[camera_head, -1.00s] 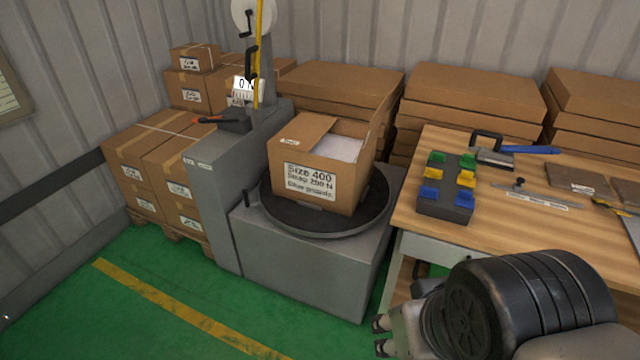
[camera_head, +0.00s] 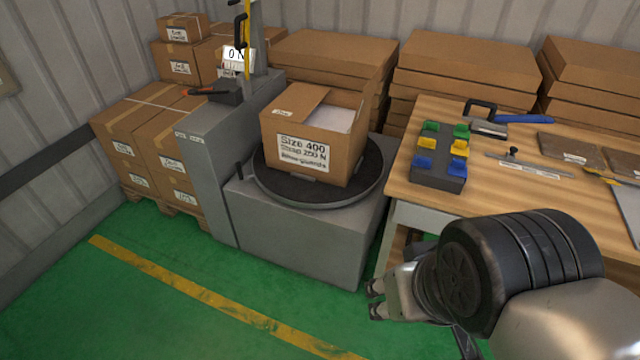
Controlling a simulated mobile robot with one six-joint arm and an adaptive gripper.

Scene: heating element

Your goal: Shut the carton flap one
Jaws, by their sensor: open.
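The open carton (camera_head: 313,138) stands on a round black turntable (camera_head: 318,200) on a grey machine. Its front label reads "Size 400". A left flap (camera_head: 295,100) lies inward over part of the opening, and a right flap (camera_head: 364,117) stands up. White contents show inside. Which flap is flap one I cannot tell. My gripper (camera_head: 371,299) is at the lower middle, to the right of and below the carton, apart from it. Its fingers point left, open and empty, in front of the machine's right side.
A wooden workbench (camera_head: 425,205) on the right holds a tray of coloured clips (camera_head: 438,160) and tools. A grey column (camera_head: 210,170) stands left of the turntable. Stacked boxes (camera_head: 150,150) are at left and flat cartons (camera_head: 465,75) behind. Green floor at lower left is clear.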

